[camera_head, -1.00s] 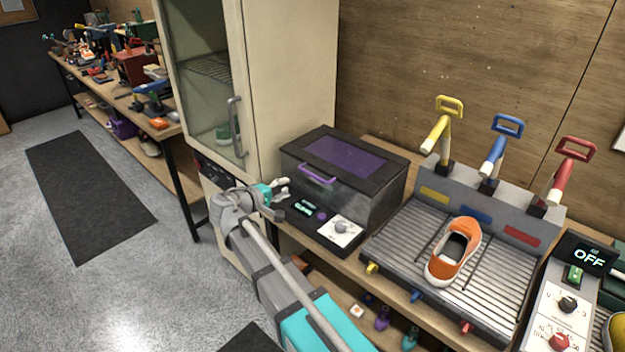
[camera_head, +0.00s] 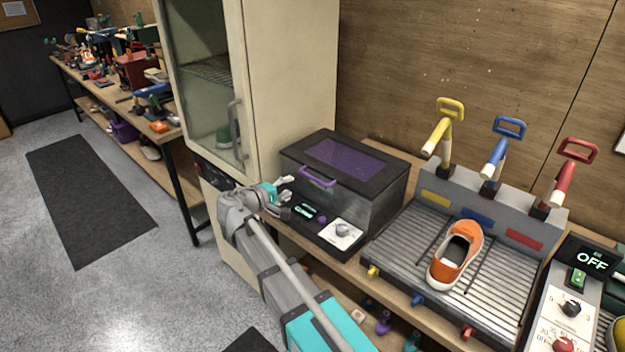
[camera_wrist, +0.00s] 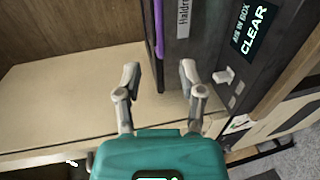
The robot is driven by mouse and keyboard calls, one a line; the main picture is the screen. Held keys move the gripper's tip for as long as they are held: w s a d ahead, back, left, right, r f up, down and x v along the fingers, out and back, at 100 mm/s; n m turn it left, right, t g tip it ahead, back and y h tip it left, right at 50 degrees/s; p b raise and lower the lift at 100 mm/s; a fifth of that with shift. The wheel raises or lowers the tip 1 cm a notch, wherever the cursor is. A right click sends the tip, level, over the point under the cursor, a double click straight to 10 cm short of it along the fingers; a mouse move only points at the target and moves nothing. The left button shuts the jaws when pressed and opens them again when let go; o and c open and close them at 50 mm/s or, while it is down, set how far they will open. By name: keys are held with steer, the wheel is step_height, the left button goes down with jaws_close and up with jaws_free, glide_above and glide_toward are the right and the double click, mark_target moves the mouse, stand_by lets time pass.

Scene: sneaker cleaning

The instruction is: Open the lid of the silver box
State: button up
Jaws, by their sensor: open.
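The silver box (camera_head: 374,208) stands on the bench, with grey metallic sides and a black lid (camera_head: 388,171) with a purple window. The lid is shut. A purple handle (camera_head: 318,179) runs along its front edge, and part of it shows at the top of the wrist view (camera_wrist: 158,28). My gripper (camera_head: 288,197) is open and empty, in front of the box near its left end, below and left of the handle. In the wrist view its two fingers (camera_wrist: 160,78) stand apart, with nothing between them.
A control panel (camera_head: 318,222) with a lit display and a knob juts out before the box. A tall cream cabinet (camera_head: 285,80) stands close on the left. A ridged rack (camera_head: 410,245) with an orange shoe (camera_head: 455,255) is on the right.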

mark_target(311, 178)
steer(key=b+x, duration=0.2)
steer(key=x, duration=0.8)
steer(key=shift+w+d, duration=0.15)
steer(key=shift+w, duration=0.05)
jaws_close()
steer(key=shift+d, duration=0.1)
